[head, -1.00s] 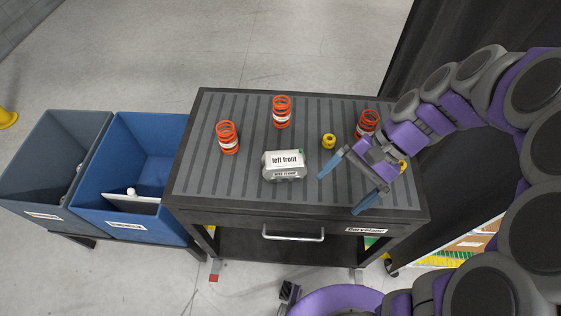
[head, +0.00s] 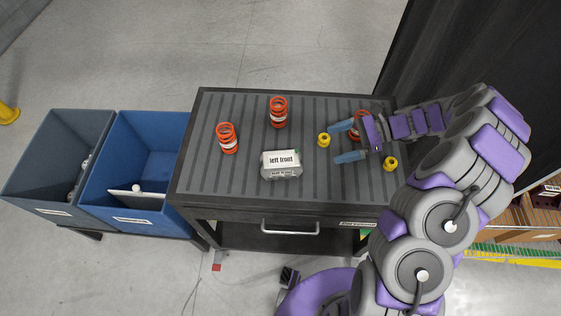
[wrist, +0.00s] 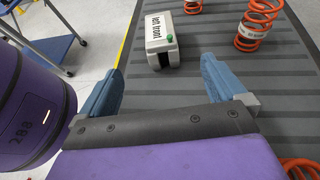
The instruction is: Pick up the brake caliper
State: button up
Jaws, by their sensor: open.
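The brake caliper is a silver-grey block (head: 281,172) with a white "left front" label and a small green spot. It lies on the cart's ribbed top, left of my gripper, and also shows ahead in the wrist view (wrist: 157,54). My gripper (head: 341,141) has two blue fingers spread apart, pointing left toward the caliper with a gap between. In the wrist view my open gripper (wrist: 165,75) frames empty mat, with the caliper beyond the fingertips. Nothing is between the fingers.
Orange springs stand on the cart (head: 235,190): one left (head: 228,138), one behind (head: 278,112), one partly hidden behind my gripper (head: 356,122). Yellow parts sit near my gripper (head: 323,140) and right (head: 390,163). Blue (head: 150,125) and grey (head: 40,135) bins stand left.

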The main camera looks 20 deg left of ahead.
jog(key=b, duration=0.3)
send_near(286, 158)
jog(key=x, duration=0.5)
jog(key=shift+a+f, duration=0.1)
jog(key=shift+f, duration=0.2)
jog(key=x, duration=0.4)
jog(key=shift+s+a+b, duration=0.1)
jog(key=shift+a+b, duration=0.15)
jog(key=shift+b, duration=0.15)
jog(key=shift+a, duration=0.3)
jog(key=shift+d+r, duration=0.1)
jog(key=shift+d, duration=0.2)
jog(key=c, duration=0.5)
jog(key=shift+a, duration=0.1)
grip_shut()
